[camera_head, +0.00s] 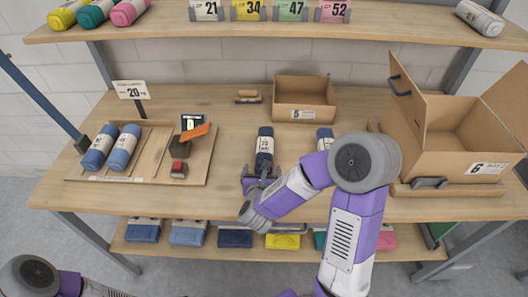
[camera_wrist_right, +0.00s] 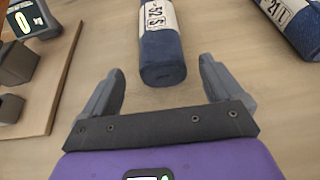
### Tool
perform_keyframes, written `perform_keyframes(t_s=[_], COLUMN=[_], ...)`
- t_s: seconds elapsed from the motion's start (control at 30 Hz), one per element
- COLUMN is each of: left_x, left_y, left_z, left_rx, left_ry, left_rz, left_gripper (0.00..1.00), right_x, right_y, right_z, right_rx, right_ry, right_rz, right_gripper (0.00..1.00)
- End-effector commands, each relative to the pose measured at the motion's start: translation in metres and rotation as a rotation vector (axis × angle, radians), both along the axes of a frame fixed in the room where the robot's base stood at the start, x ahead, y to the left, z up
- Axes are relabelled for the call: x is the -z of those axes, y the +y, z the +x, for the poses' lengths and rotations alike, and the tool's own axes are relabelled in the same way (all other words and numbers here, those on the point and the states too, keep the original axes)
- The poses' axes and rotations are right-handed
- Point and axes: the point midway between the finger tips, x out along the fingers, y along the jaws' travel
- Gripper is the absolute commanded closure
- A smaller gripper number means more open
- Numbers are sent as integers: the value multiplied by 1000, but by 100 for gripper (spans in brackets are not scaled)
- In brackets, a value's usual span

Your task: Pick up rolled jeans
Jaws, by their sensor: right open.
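A dark blue rolled pair of jeans (camera_head: 264,143) with a white label lies on the table near the middle. A second dark roll (camera_head: 325,136) lies to its right, partly hidden by my right arm. My right gripper (camera_head: 262,174) is open at the near end of the middle roll. In the right wrist view, the roll (camera_wrist_right: 163,60) points between the open fingers (camera_wrist_right: 160,75), with its near end between the tips in the picture. I cannot tell whether they touch. The second roll also shows there at upper right (camera_wrist_right: 297,22). My left gripper is out of view.
A wooden tray (camera_head: 144,172) at left holds two blue rolls (camera_head: 110,147) and a scale with a dark display (camera_head: 192,124). A cardboard box marked 5 (camera_head: 304,98) stands behind. An open box marked 6 (camera_head: 440,160) is at right. Shelves run above and below.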

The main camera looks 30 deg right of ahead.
Motion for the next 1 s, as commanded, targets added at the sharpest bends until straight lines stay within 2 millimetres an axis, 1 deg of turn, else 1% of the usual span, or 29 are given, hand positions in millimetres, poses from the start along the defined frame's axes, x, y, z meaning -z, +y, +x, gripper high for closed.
perform_keyframes(t_s=[0.17, 0.33, 0.43, 0.53, 0.73, 0.77, 1.0], left_x=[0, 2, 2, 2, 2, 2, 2], left_y=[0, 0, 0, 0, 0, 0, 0], left_z=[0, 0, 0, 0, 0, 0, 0], left_rx=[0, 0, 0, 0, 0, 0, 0], left_ry=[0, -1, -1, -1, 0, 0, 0], left_rz=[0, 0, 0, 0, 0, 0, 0], left_gripper=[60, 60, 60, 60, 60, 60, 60], right_x=[9, 22, 26, 28, 27, 27, 27], right_y=[-12, -26, -31, -35, -35, -35, -34], right_z=[15, 33, 43, 47, 48, 48, 47], right_rx=[4, 4, 1, 1, 0, 0, 0], right_ry=[2, 3, 0, 1, 1, 1, 0], right_rz=[-1, 0, 0, -1, -2, -2, -2], right_gripper=[6, 6, 6, 6, 6, 8, 45])
